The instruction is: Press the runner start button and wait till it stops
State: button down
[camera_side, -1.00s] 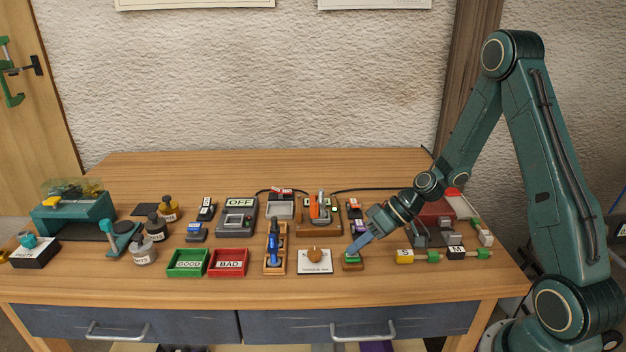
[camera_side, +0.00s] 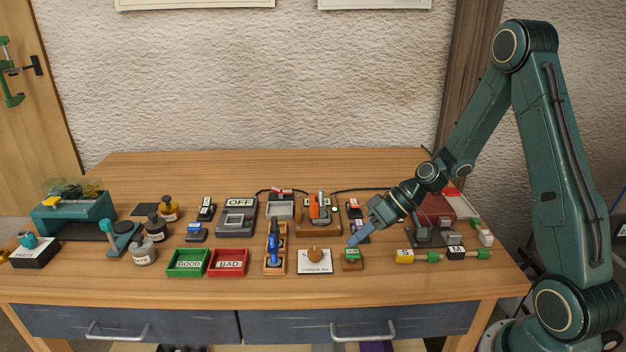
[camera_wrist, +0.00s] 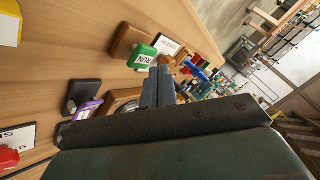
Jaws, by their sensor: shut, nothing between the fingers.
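The green button (camera_side: 351,252) sits on a small wooden block near the front of the bench. In the wrist view it shows as a green cap marked RUN (camera_wrist: 144,57) on its wooden base. My gripper (camera_side: 352,241) is shut and empty, its blue-grey fingertips just above and behind the button, apart from it. The fingertips also show in the wrist view (camera_wrist: 163,72), beside the green cap. Behind stands a machine with an orange part on a wooden base (camera_side: 318,228), with a small green light (camera_side: 334,209) on its right side.
A white card with a round wooden knob (camera_side: 314,255) lies left of the button. Green and red trays (camera_side: 228,263) stand further left. S and M gauges (camera_side: 430,255) lie to the right. A grey box marked OFF (camera_side: 238,215) stands behind the trays. Bare bench lies along the front.

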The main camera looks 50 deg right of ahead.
aim_at(358, 253)
jog(key=shift+r, duration=2.5)
jog(key=s+a+r+h, duration=0.2)
jog(key=s+r+h, duration=0.1)
jog(key=s+r, duration=0.4)
jog(key=s+a+r+m+h, duration=0.1)
jog(key=s+r+h, duration=0.3)
jog(key=s+r, duration=0.4)
jog(key=s+a, duration=0.1)
jog(key=s, duration=0.5)
jog(key=shift+a, duration=0.2)
